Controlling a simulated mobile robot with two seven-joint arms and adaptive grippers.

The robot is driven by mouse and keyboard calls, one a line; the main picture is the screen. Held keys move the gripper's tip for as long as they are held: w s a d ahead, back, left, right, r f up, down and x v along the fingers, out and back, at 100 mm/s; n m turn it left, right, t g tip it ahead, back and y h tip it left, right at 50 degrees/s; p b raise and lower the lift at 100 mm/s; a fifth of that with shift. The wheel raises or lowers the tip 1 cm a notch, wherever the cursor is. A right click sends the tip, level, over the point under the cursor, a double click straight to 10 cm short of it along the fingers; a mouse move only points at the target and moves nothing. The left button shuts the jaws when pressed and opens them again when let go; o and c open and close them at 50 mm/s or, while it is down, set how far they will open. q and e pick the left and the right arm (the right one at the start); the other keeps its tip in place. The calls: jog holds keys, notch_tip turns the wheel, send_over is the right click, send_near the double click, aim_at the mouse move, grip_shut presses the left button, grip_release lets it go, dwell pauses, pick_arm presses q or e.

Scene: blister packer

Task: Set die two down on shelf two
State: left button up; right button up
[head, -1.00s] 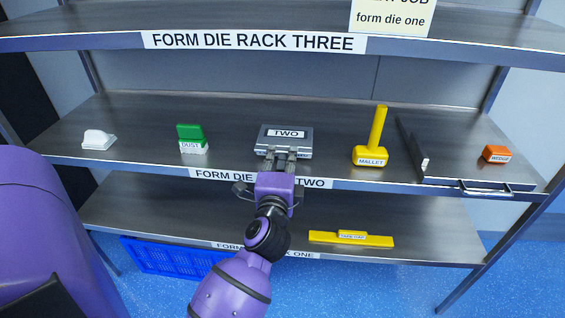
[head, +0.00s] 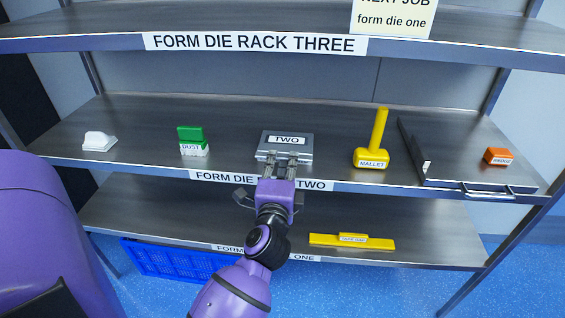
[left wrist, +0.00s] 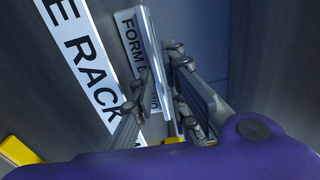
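Die two (head: 273,155), a flat silver block with a white TWO label, is at the front middle of shelf two (head: 225,157). Its near side is just behind the shelf's front edge. Whether it rests fully on the shelf or sits slightly above it I cannot tell. My left gripper (head: 280,160) reaches in from the front and is shut on die two. In the left wrist view the fingers (left wrist: 160,85) lie on either side of a thin silver edge of the die (left wrist: 148,30). My right gripper is not in view.
A yellow bar (head: 352,242) lies on shelf one. Rack three is above.

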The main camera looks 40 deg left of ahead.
pick_arm(q)
jog(key=b+v, duration=0.1)
jog(key=v, duration=1)
jog(key=shift+s+d, duration=0.2)
jog(key=shift+s, duration=0.05)
